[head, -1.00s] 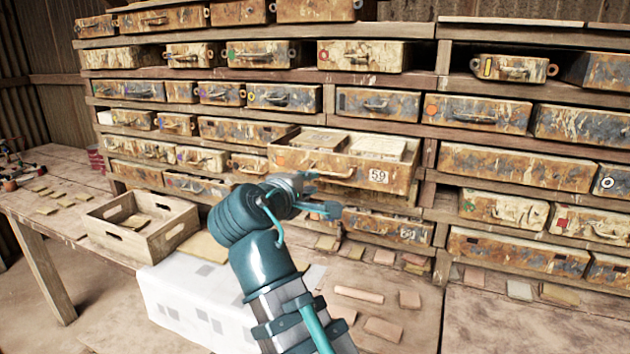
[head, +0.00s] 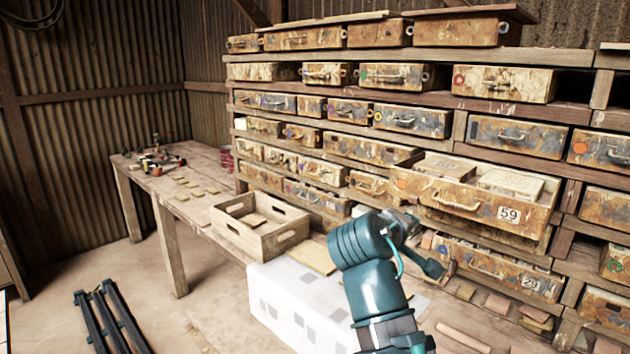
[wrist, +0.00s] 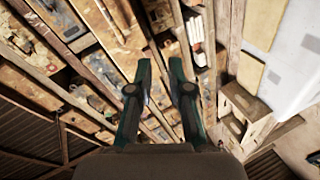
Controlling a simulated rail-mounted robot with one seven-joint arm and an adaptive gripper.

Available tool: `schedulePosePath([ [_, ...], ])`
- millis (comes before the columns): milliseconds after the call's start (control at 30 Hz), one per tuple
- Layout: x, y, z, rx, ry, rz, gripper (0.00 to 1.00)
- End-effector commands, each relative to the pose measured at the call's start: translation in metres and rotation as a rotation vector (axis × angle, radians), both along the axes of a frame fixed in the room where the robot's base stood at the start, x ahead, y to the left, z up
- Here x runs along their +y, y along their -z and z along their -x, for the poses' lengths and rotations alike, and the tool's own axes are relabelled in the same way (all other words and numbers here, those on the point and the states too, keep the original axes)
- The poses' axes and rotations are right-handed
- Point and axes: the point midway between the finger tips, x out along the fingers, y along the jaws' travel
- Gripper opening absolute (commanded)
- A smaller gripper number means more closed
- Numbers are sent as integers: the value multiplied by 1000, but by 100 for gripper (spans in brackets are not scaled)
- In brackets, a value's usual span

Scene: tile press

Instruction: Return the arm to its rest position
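My arm reaches up from the bottom of the head view, in front of the drawer rack (head: 462,148). My gripper (head: 432,246) is near the front of the pulled-out drawer marked 59 (head: 455,202), a little below and left of its label in the picture. In the wrist view the two fingers of my gripper (wrist: 160,78) stand apart with nothing between them. The gap to the drawer front is hard to judge.
Drawer 59 sticks out and holds flat blocks. A wooden crate (head: 262,243) with a tile inside stands on the bench (head: 192,208), beside a white sheet (head: 290,290). Loose tiles lie along the bench. A dark slatted stand (head: 110,318) is on the floor, lower left.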

Motion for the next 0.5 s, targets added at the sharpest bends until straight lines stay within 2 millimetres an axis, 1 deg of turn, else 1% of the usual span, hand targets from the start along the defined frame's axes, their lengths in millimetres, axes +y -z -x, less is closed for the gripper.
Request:
schedulePosePath([
  [33, 6, 19, -9, 18, -10, -40, 19],
  [167, 19, 65, -27, 64, -24, -143, 19],
  [200, 23, 80, -32, 82, -26, -174, 19],
  [267, 28, 105, -38, 113, -26, -219, 19],
  [300, 31, 122, -42, 135, -23, -248, 19],
  [467, 40, 190, -50, 226, -1, -358, 19],
  [500, 42, 207, -51, 250, 7, -382, 19],
])
